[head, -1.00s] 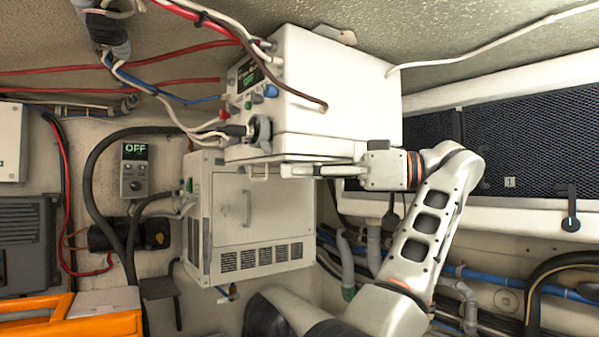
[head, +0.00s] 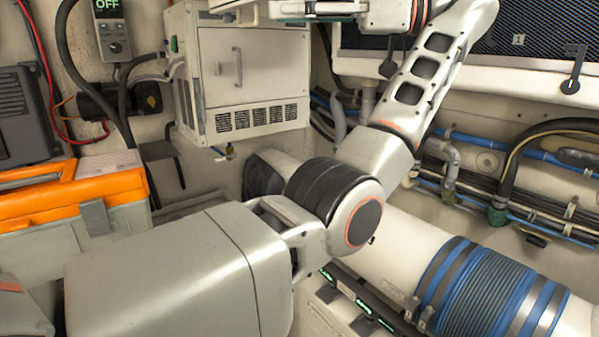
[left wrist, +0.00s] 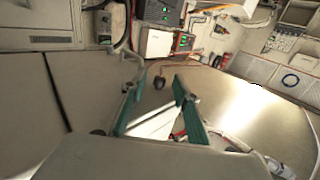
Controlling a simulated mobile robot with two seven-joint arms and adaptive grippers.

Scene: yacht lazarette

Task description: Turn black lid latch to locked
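A black latch (head: 572,76) with a rounded base and a raised handle sits on the white ledge below the dark mesh panel, at the right of the head view. A second black latch (head: 389,66) hangs from the same ledge, partly behind my arm. I cannot tell which one is the lid latch. My left gripper (head: 290,12) is at the top edge of the head view, pointing left and partly cut off, apart from both latches. In the left wrist view its teal-padded fingers (left wrist: 158,78) stand apart with nothing gripped. A small dark rounded thing shows beyond them. My right gripper is out of view.
A white cabinet (head: 245,75) stands below the left gripper. An orange-and-grey toolbox (head: 75,200) is at the left. Blue pipes and black hoses (head: 520,165) run below the ledge. A large ribbed hose (head: 480,285) lies at lower right.

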